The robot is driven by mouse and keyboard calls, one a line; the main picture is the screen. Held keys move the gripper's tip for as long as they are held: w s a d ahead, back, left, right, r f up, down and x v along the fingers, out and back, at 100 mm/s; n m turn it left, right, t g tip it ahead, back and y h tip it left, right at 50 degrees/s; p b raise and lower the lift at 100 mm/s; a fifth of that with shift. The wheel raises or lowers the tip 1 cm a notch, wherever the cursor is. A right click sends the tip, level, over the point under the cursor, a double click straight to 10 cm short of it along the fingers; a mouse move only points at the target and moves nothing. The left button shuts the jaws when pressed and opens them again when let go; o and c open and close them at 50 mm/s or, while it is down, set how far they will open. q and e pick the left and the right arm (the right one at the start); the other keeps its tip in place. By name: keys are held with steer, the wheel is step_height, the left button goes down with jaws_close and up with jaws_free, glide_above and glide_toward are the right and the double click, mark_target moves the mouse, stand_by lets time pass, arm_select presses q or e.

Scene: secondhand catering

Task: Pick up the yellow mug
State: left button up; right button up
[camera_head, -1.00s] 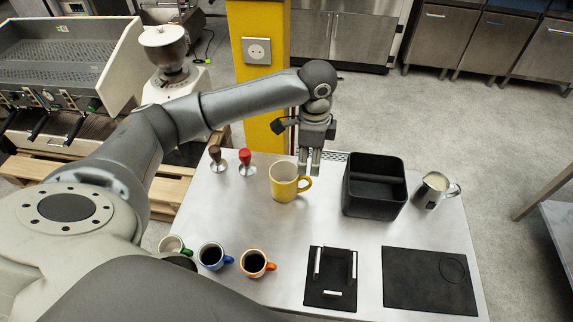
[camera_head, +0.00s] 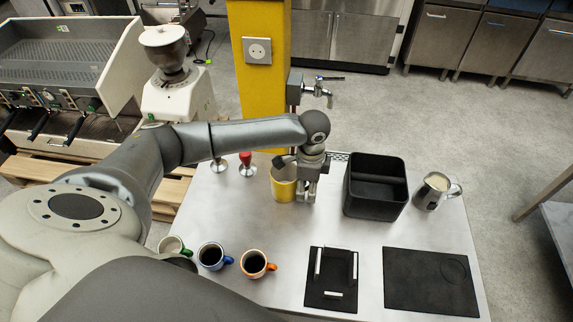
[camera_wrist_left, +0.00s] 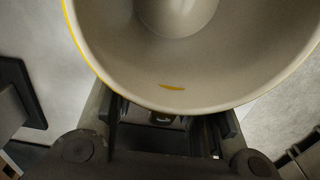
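The yellow mug (camera_head: 283,188) stands upright on the metal table, partly hidden behind my left wrist. In the left wrist view the mug (camera_wrist_left: 190,85) fills the top, and I look into its pale, empty-looking inside. My left gripper (camera_head: 306,194) points down at the right side of the mug, where the handle is. Its fingers are apart, one on each side of the handle area. The handle itself is mostly hidden, so I cannot tell whether the fingers touch it. My right gripper is not in view.
A black bin (camera_head: 375,203) stands close to the right of my left gripper, with a milk pitcher (camera_head: 432,194) beyond it. Red-handled (camera_head: 246,162) and brown tampers stand left of the mug. Small coffee cups (camera_head: 254,263) and black mats (camera_head: 428,281) lie nearer. The table's middle is clear.

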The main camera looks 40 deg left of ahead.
arm_select(q)
steer(key=shift+f, duration=0.15)
jaws_close()
stand_by(0.5)
